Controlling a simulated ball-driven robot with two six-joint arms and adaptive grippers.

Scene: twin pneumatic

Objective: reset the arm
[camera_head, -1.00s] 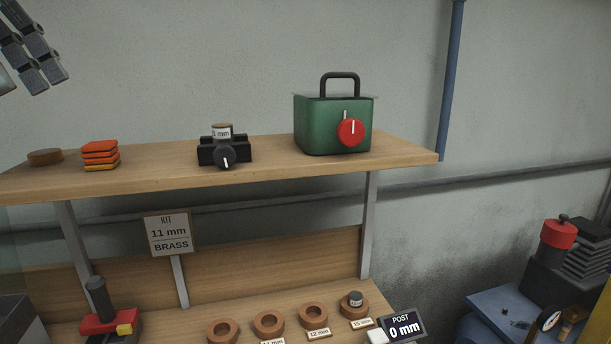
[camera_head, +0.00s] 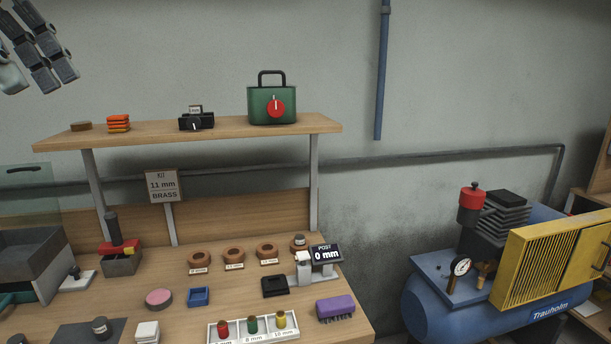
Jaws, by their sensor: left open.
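My left gripper (camera_head: 52,70) is at the top left of the head view, raised in front of the wall. Its fingers hang apart and hold nothing, and it is clear of the shelf (camera_head: 225,129) below it. Part of its arm is cut off by the picture's edge. My right gripper is not in the picture.
The workbench (camera_head: 255,312) carries wooden rings, a white tray (camera_head: 212,332), a purple brush (camera_head: 336,307) and a post display (camera_head: 326,255). A green box (camera_head: 259,105) stands on the shelf. A blue compressor (camera_head: 425,306) stands at the right. The wall area above the shelf is free.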

